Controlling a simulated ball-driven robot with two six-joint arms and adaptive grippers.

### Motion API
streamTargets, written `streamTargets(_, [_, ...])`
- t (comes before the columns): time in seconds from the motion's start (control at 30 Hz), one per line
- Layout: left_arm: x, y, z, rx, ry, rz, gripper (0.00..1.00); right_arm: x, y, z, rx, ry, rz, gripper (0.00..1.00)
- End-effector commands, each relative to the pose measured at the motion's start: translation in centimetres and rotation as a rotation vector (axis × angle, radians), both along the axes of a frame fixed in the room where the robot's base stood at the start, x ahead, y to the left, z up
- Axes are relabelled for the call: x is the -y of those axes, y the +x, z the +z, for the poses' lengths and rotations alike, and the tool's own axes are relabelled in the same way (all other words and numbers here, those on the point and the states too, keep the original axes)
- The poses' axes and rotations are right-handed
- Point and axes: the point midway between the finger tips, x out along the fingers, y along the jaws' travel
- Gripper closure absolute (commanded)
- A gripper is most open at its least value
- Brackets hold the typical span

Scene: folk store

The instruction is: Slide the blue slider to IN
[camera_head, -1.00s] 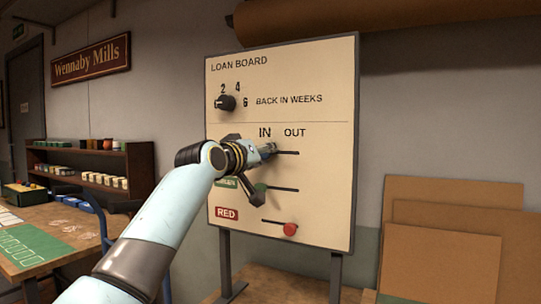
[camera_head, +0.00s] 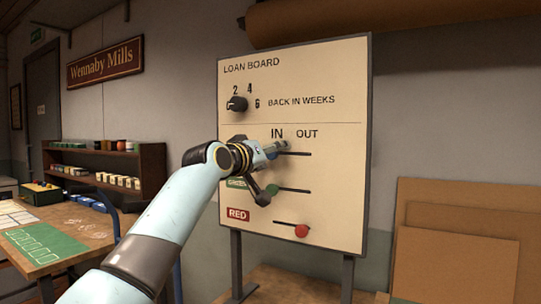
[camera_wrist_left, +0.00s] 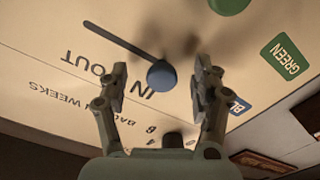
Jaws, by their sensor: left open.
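The blue slider knob (camera_wrist_left: 161,74) sits at the IN end of its dark slot (camera_wrist_left: 118,40), beside the printed IN, in the left wrist view. The slot runs from it toward OUT. My left gripper (camera_wrist_left: 160,88) is open, its fingers on either side of the knob in that picture. Whether they touch the knob or the board cannot be told. In the head view my left gripper (camera_head: 275,170) is in front of the loan board (camera_head: 335,110) and largely covers the blue knob. The right end of the blue slot (camera_head: 300,154) shows there. My right gripper is not in view.
Below are the green slider knob (camera_head: 272,188), partly behind my gripper, and the red slider knob (camera_head: 302,231). A black dial (camera_head: 237,104) is above. Brown panels (camera_head: 450,245) lean at right. A table (camera_head: 50,255) and shelf (camera_head: 110,170) stand at left.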

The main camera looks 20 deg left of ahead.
Motion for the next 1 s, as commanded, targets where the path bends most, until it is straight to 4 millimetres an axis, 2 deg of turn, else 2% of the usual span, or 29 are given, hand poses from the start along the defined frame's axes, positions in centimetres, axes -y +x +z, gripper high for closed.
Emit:
streamTargets(0.17, [-0.2, -0.9, 0.1, 0.000, 0.001, 0.001, 0.35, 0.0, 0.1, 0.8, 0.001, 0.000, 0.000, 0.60])
streamTargets(1.0, [-1.6, -8.1, 0.1, -0.001, 0.000, 0.000, 0.35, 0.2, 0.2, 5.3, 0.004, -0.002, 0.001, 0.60])
